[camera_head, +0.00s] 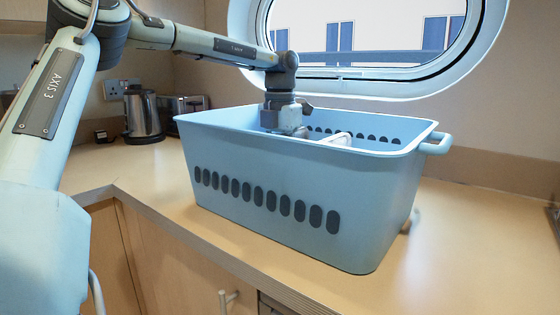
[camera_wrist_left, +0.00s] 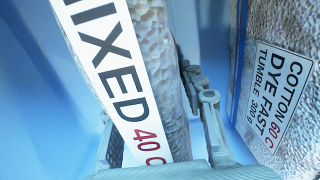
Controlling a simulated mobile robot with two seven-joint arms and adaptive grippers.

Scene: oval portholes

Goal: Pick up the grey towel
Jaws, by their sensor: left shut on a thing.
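My left arm reaches down into the blue laundry basket (camera_head: 260,165), with its wrist inside the rim and the fingertips hidden behind the near wall in the head view. In the left wrist view my left gripper (camera_wrist_left: 152,115) is shut on a pale, whitish-grey textured towel (camera_wrist_left: 160,50) with a white label reading "MIXED 40 C". A second towel (camera_wrist_left: 240,88), greyish-beige, stands at the right, labelled "COTTON 60 C DYE FAST TUMBLE 300 g". It is apart from the fingers. I cannot tell from colour which one is the grey towel. My right gripper is out of view.
The basket stands on a wooden counter (camera_head: 450,245) below an oval porthole (camera_head: 370,45). A metal kettle (camera_head: 143,117) and a toaster (camera_head: 188,103) stand at the back left. A white thing (camera_head: 340,139) shows inside the basket. The counter right of the basket is mostly clear.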

